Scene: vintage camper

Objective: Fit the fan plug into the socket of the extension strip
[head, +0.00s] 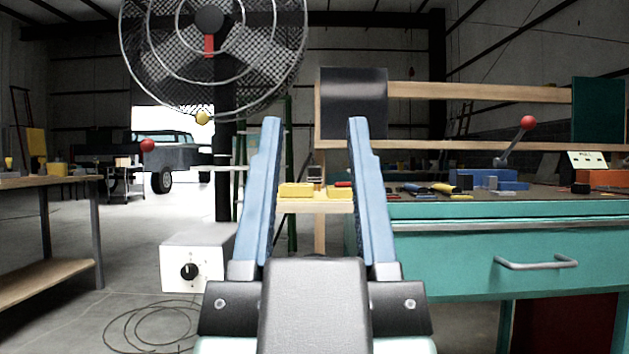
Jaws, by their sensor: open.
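My gripper (315,122) is open, with two long blue fingers pointing ahead and nothing between them that I can see it touching. A large wire-caged fan (209,58) stands at the upper left, with a red mark at its hub. A loop of thin dark cable (150,325) lies on the floor at the lower left; I cannot tell what it belongs to. I cannot make out a fan plug or an extension strip in this view.
A white box with a black knob (205,262) is left of my gripper. A teal workbench (450,255) with a drawer handle and small tools fills the right. Yellow trays (297,190) show between the fingers. A wooden table (45,182) stands at the left.

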